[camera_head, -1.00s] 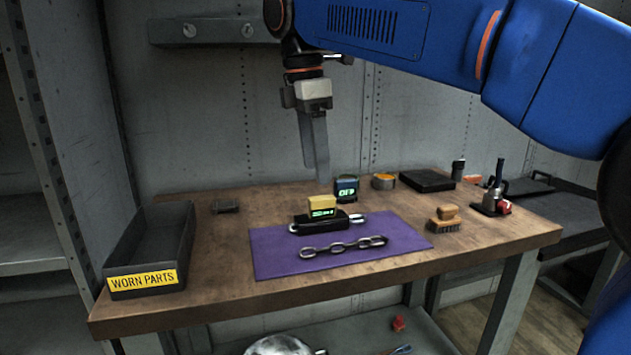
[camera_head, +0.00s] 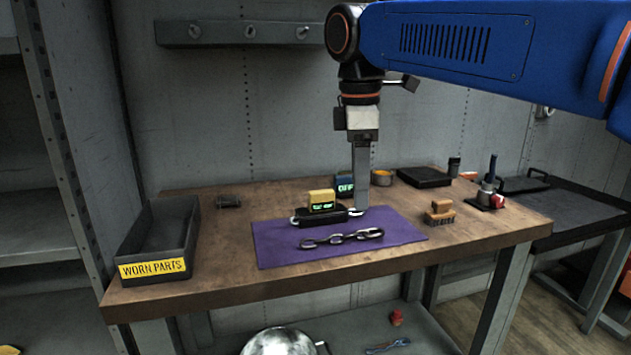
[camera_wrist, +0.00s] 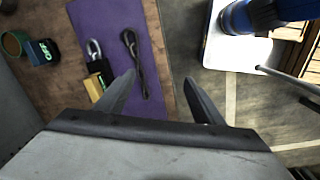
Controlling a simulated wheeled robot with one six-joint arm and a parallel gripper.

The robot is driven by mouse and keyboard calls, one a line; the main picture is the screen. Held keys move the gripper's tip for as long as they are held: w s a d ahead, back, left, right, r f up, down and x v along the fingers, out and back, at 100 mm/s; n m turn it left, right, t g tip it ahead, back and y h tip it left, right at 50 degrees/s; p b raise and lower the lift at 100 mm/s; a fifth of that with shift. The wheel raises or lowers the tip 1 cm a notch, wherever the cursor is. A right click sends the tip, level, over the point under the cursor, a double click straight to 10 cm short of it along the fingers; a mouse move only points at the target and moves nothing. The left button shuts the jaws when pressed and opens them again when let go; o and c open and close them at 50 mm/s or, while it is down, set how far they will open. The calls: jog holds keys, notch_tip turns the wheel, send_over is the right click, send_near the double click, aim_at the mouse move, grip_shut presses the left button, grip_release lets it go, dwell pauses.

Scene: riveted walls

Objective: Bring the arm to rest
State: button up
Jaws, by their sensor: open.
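My gripper (camera_head: 361,207) hangs fingers-down above the back of the workbench (camera_head: 215,275) in the head view. In the wrist view my gripper (camera_wrist: 160,85) shows two fingers apart with nothing between them.
A grey bin labelled WORN PARTS (camera_head: 153,268) stands at the bench's left end. A riveted wall (camera_head: 290,120) rises behind.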

jog(key=s+d+f+m+t, duration=0.2)
jog(key=s+d+f+m, duration=0.6)
jog(key=f, duration=0.5)
jog(key=s+d+f+m+t, duration=0.1)
jog(key=s+d+f+m, duration=0.8)
jog(key=d+f, duration=0.3)
notch_tip(320, 180, down, 2)
jog(key=shift+s+d+f+t+y, duration=0.1)
jog(key=shift+s+d+t+y, duration=0.25)
jog(key=shift+s, duration=0.35)
